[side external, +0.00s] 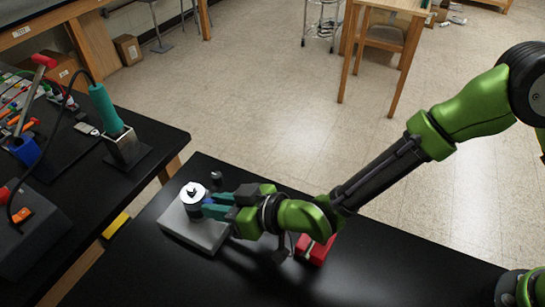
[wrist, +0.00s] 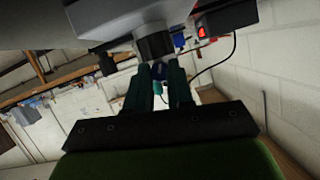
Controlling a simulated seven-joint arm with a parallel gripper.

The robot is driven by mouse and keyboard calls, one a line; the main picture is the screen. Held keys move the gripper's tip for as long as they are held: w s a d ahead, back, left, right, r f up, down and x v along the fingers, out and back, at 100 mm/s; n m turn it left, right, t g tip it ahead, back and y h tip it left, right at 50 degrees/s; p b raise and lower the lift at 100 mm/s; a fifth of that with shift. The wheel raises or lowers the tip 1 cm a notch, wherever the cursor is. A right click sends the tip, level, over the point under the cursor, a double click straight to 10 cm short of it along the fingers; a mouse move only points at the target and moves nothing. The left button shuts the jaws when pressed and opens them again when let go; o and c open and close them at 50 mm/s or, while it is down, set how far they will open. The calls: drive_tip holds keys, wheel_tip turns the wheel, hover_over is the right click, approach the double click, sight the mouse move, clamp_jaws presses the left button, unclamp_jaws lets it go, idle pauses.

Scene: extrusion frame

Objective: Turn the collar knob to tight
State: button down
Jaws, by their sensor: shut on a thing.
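The fixture is a grey block (side external: 182,228) on the black table, with a white round dial (side external: 193,188) on top that bears a black pointer mark. My gripper (side external: 210,207) lies level and reaches in from the right, its teal fingers against the side of the part under the dial. A dark cylinder (wrist: 154,44) stands just beyond the fingertips. The fingers partly hide the knob, and its exact setting cannot be read.
A small dark knob (side external: 216,176) stands behind the dial. A red block (side external: 314,249) lies under my wrist on the black table (side external: 400,282). A second bench at left holds a teal-handled tool (side external: 105,108) in a stand. The table's front right is clear.

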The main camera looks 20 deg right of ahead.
idle(0.4)
drive_tip(key=c, duration=1)
unclamp_jaws()
